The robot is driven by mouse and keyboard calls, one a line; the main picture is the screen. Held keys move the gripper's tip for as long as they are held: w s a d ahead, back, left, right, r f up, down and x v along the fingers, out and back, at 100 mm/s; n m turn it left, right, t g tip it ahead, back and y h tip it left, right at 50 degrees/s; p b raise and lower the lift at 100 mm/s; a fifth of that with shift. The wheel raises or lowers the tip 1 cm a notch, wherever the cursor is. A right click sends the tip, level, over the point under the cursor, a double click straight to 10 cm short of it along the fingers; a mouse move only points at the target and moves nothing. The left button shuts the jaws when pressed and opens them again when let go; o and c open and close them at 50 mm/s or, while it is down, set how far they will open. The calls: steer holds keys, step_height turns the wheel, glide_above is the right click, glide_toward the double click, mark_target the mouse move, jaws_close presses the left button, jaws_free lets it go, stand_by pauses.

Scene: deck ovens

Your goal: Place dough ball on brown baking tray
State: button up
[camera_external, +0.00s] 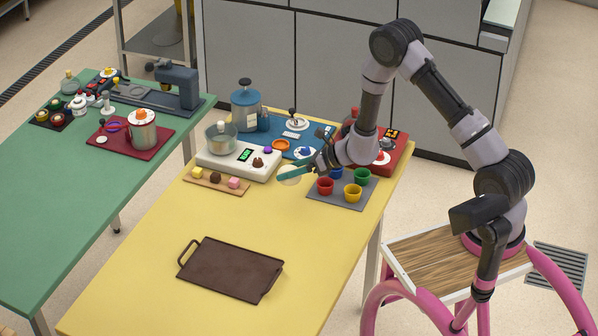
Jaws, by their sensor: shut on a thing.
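The dough ball (288,176) is pale and round. My gripper (295,171) is shut on it, with teal fingers, over the yellow table between the white scale and the colored cups. I cannot tell exactly how high it is above the table. The brown baking tray (230,270) lies flat and empty on the front part of the yellow table, with a loop handle at its left. My gripper is behind the tray and to its right, apart from it.
A white scale (228,163) with a pot stands behind the dough ball's left. A grey mat (342,203) with colored cups is to the right. The yellow table (150,300) is clear around the tray.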

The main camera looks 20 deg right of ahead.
steer(key=shift+a+r, duration=0.15)
steer(key=shift+r, duration=0.35)
steer(key=s+a+n+g+y, duration=0.1)
steer(key=s+a, duration=0.3)
steer(key=a, duration=0.3)
steer(key=s+a+n+g, duration=0.2)
steer(key=s+a, duration=0.3)
steer(key=a, duration=0.2)
steer(key=n+g, duration=0.2)
steer(key=g, duration=0.1)
glide_above(229, 268)
steer(key=shift+y, duration=0.4)
step_height(229, 268, down, 5)
steer(key=shift+s+f, duration=0.1)
steer(key=shift+s, duration=0.05)
steer(key=shift+f, duration=2.1)
steer(key=shift+f, duration=0.15)
steer(key=o, duration=1.2)
